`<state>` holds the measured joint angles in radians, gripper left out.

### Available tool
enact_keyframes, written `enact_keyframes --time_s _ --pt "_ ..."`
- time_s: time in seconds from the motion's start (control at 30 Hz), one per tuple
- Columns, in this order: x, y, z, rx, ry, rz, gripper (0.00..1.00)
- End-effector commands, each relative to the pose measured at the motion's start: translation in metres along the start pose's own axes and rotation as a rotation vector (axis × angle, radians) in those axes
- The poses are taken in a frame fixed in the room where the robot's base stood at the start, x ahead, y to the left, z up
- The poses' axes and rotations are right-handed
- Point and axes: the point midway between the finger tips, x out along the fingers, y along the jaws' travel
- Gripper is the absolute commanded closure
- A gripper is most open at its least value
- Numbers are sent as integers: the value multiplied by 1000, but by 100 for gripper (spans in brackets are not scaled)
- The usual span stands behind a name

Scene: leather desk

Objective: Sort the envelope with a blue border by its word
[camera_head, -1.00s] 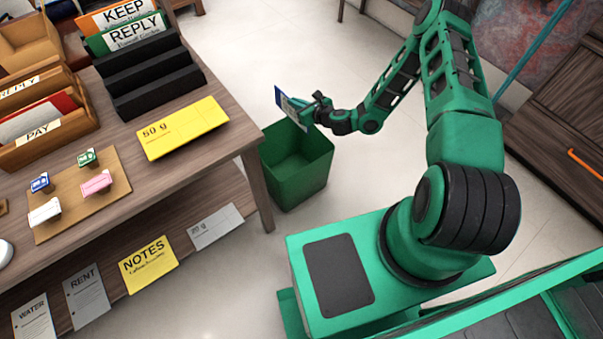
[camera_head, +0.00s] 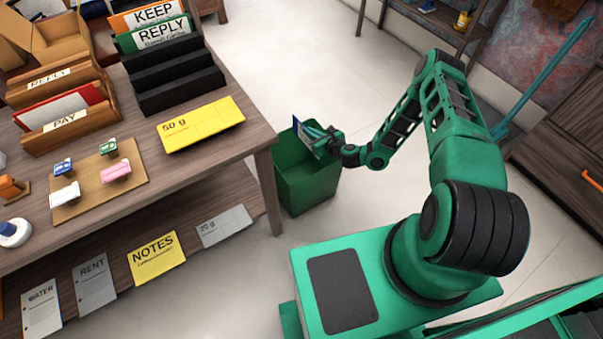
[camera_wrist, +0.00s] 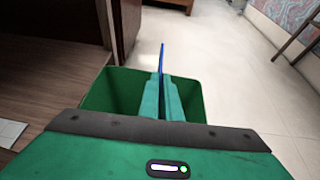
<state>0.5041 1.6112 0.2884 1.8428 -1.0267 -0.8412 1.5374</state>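My gripper (camera_head: 317,139) is shut on a thin envelope with a blue border (camera_head: 301,132), held upright at the mouth of a green bin (camera_head: 308,190). In the wrist view the envelope (camera_wrist: 162,57) shows edge-on as a blue line between my two closed fingers (camera_wrist: 162,98), with the bin (camera_wrist: 103,92) around and below them. The word on the envelope is too small to read. On the desk stand a black stepped rack (camera_head: 180,80) with KEEP (camera_head: 153,14) and REPLY (camera_head: 162,31) envelopes, and a wooden holder labelled PAY (camera_head: 66,120).
A yellow 50 g card (camera_head: 200,124) lies near the desk's right edge. Stamps stand on a board (camera_head: 130,178). The lower shelf holds NOTES (camera_head: 156,258), RENT (camera_head: 94,283) and WATER (camera_head: 42,305) papers. A desk leg (camera_head: 268,190) is close beside the bin. Floor right of the bin is clear.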

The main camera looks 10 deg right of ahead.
Motion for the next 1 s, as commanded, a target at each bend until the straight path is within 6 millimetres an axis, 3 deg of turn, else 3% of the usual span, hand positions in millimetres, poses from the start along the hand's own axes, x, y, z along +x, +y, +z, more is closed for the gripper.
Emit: enact_keyframes --time_s 0.33,0.43,0.77,1.0 --pt "1 0 -2 0 -1 0 100" --pt "1 0 -2 0 -1 0 74" --pt "0 0 -3 0 0 0 74" --pt "-29 -1 -3 5 2 -2 74"
